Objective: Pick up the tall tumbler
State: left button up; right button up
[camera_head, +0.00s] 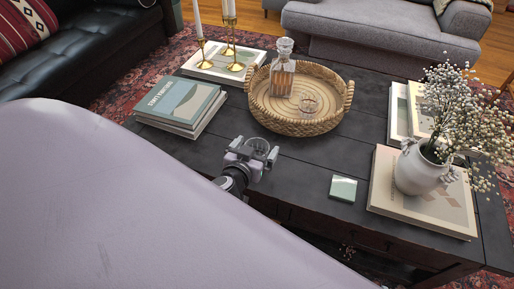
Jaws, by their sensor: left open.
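A clear glass, which looks like the tall tumbler (259,144), stands on the dark wooden table (320,157) in the head view. Only its rim and upper part show; the rest is hidden by my gripper. My left gripper (256,152) is open, with its fingers at either side of the glass. I cannot tell whether they touch it. My right gripper is not in view.
Books (179,105) lie left, and a vase (417,173) on books stands right. A green coaster (343,189) lies near the front edge. A large pale shape hides the lower left.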

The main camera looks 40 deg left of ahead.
pick_arm(q)
jog(key=shift+x, duration=1.25)
jog(key=c, duration=1.6)
jog(key=shift+o, duration=0.2)
